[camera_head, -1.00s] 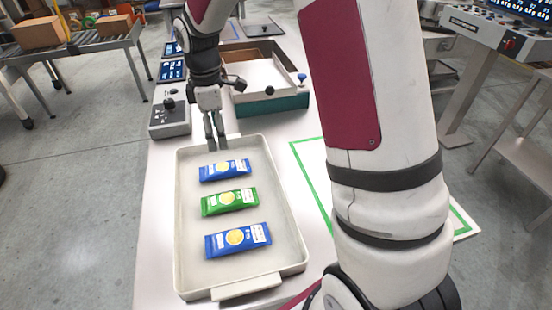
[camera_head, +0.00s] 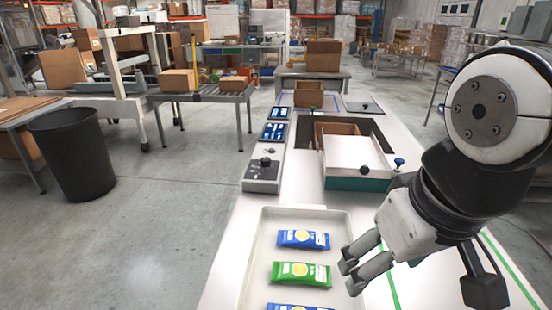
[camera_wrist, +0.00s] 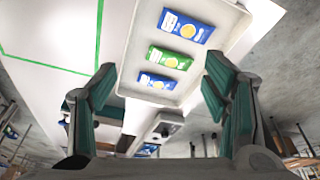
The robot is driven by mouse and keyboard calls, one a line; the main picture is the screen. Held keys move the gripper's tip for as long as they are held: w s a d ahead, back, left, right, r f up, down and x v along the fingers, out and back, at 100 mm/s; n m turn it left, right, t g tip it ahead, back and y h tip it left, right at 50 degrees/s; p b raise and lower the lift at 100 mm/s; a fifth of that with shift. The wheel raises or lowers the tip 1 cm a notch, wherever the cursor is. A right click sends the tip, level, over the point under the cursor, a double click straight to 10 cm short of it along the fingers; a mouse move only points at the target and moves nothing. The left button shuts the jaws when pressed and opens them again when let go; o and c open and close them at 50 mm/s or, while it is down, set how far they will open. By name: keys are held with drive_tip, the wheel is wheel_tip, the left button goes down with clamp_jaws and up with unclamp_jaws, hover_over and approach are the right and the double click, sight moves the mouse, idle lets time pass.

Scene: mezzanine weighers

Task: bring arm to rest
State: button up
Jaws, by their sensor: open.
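My gripper (camera_head: 352,268) is open and empty, beside the right rim of the tray in the head view. Its two fingers stand wide apart in the wrist view (camera_wrist: 160,108), with no object between their tips. My arm folds in from the right side of the head view. The pale tray (camera_head: 252,262) holds a blue packet (camera_head: 303,240), a green packet (camera_head: 301,274) and a second blue packet (camera_head: 298,307) cut off by the lower edge. All three packets also show in the tray in the wrist view (camera_wrist: 185,25).
A teal-sided box with a white top (camera_head: 358,182) and a knob stands beyond the tray. A grey control box (camera_head: 264,174) and small screens (camera_head: 274,130) line the left table edge. A black bin (camera_head: 75,155) stands on the floor at left. A green outline marks the table at right.

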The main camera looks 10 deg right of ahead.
drive_tip(key=shift+s+f, duration=0.2)
drive_tip(key=shift+s, duration=0.35)
wheel_tip(320, 180, up, 4)
drive_tip(key=p, duration=0.3)
drive_tip(key=shift+f+t, duration=0.15)
drive_tip(key=shift+t, duration=0.25)
